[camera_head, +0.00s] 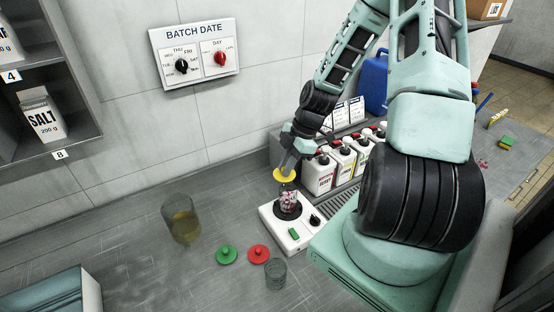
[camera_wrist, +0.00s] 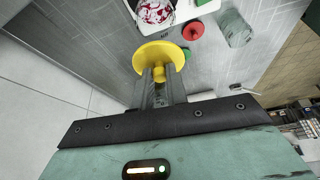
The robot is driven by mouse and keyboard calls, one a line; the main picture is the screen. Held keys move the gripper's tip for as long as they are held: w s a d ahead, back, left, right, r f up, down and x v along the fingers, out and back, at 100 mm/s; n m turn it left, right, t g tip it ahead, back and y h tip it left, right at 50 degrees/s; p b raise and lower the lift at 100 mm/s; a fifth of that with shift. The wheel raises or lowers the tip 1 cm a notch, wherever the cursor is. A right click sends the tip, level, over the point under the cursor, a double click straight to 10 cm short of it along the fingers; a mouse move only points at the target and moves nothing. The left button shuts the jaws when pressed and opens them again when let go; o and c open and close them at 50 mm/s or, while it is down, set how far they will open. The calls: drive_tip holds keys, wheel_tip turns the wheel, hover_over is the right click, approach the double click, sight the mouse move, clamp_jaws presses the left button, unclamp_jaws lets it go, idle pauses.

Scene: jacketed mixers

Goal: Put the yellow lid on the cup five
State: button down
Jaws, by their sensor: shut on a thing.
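The yellow lid (camera_head: 284,174) is held by its knob in my gripper (camera_wrist: 158,76), which is shut on it. In the head view the lid shows just above a cup (camera_head: 289,202) with red and white contents, on a white mixer (camera_head: 291,237). In the wrist view the lid (camera_wrist: 152,56) and the cup (camera_wrist: 155,10) appear apart, with the cup's top open. I cannot read a number on this cup, so I cannot tell if it is cup five. The fingertips are largely hidden in the head view.
A green lid (camera_head: 227,254), a red lid (camera_head: 259,254) and an empty clear glass (camera_head: 275,273) stand in front of the mixer. A glass with amber liquid (camera_head: 183,228) stands to the left. Several white bottles (camera_head: 319,173) line the right back. The left counter is mostly clear.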

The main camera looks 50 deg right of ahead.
sight(292, 172)
drive_tip(key=shift+s+d+r+m+p, duration=0.3)
drive_tip(key=shift+s+d+r+p, duration=0.1)
drive_tip(key=shift+d, duration=0.15)
wheel_tip(292, 172, down, 5)
drive_tip(key=b, duration=0.4)
drive_tip(key=shift+r, duration=0.1)
drive_tip(key=shift+f+b, duration=0.65)
drive_tip(key=shift+f, duration=0.2)
drive_tip(key=shift+f, duration=0.25)
idle(1.0)
drive_tip(key=c, duration=0.9)
unclamp_jaws()
drive_tip(key=shift+r+p, duration=3.35)
drive_tip(key=shift+r, duration=0.25)
